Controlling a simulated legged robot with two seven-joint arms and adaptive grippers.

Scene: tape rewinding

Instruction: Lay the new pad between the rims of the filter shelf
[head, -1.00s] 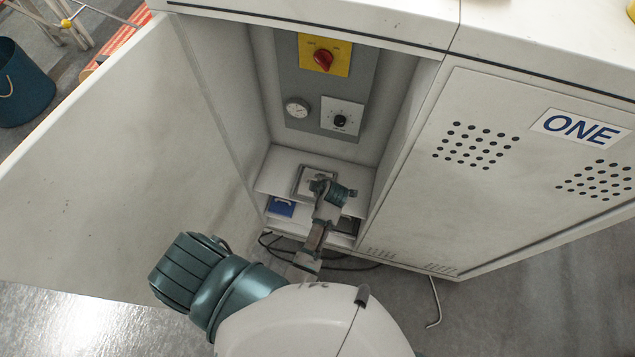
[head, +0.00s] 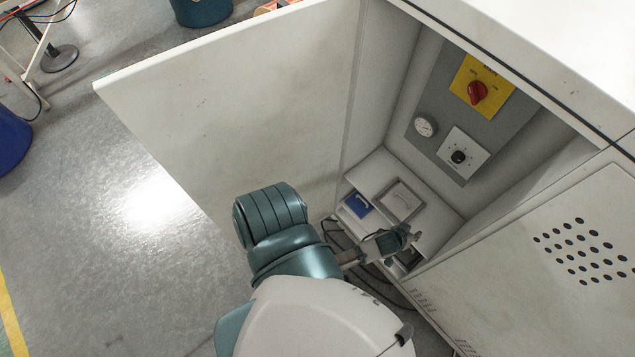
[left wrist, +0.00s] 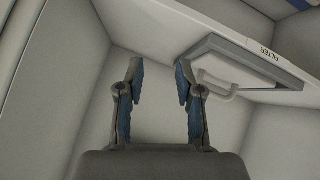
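The filter shelf (head: 425,225) is inside the open cabinet. It bears a grey rectangular frame (head: 402,200) with a pale inside; I cannot tell whether a pad lies in it. In the left wrist view the frame (left wrist: 215,47) shows beside a FILTER label, with a pale loop-like part at its lower side. My right gripper is out of view. I cannot identify a new pad.
A blue item (head: 357,205) sits in the left compartment under the shelf. The cabinet door (head: 230,100) stands wide open on the left. A panel with a red switch (head: 477,93) and a gauge is at the back. Dark cables lie at the cabinet's foot.

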